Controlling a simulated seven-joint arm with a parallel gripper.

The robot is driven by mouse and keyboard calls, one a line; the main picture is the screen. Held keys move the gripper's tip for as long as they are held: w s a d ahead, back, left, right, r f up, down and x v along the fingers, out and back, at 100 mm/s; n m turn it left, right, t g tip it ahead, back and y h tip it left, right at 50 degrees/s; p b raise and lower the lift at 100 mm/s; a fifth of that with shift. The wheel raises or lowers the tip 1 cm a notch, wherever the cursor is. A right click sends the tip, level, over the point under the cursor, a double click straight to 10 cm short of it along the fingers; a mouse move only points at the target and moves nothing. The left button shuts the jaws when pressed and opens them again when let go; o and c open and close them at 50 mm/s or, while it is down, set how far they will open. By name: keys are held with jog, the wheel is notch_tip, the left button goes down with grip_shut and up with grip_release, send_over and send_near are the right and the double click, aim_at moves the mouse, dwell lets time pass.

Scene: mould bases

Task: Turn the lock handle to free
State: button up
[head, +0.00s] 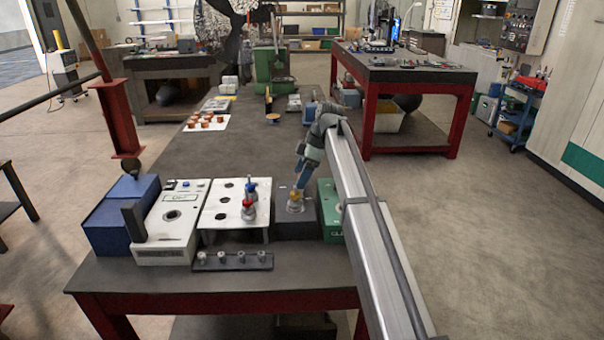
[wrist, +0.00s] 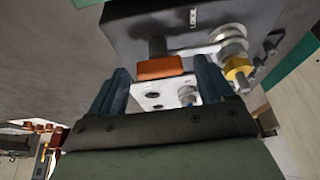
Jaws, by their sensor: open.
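The lock unit is a dark box (wrist: 130,25) with a "LOCK" label (wrist: 193,17) on its top. In the wrist view an orange handle grip (wrist: 160,67) shows at its edge, with a silver round fitting (wrist: 230,38) and a brass-coloured ring (wrist: 238,68) to the right. My gripper (wrist: 160,72) is open, its two blue fingers on either side of the orange grip in the picture. I cannot tell whether they touch it. In the head view my gripper (head: 299,190) points down at the dark box (head: 295,228); the orange grip is not clear there.
Left of the dark box stands a white plate with holes (head: 223,219) carrying red- and blue-topped pieces (head: 249,200). A white device (head: 172,222) and a blue box (head: 118,215) stand further left. A green box (head: 329,212) is close on the right. A peg rack (head: 232,260) lies in front.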

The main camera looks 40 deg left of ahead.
jog(key=c, duration=1)
jog(key=shift+c, duration=0.2)
jog(key=shift+m, duration=0.3)
jog(key=m+t+y, duration=0.1)
jog(key=m, duration=0.2)
jog(key=shift+s+d+m, duration=0.1)
jog(key=shift+s+m, duration=0.05)
jog(key=shift+m, duration=0.25)
jog(key=m+t, duration=0.2)
jog(key=m, duration=0.2)
jog(key=shift+s, duration=0.1)
jog(key=m+t, duration=0.2)
jog(key=m, duration=0.3)
jog(key=shift+s, duration=0.1)
jog(key=shift+m+t+h, duration=0.5)
jog(key=shift+m+t, duration=0.2)
jog(key=shift+m, duration=1.5)
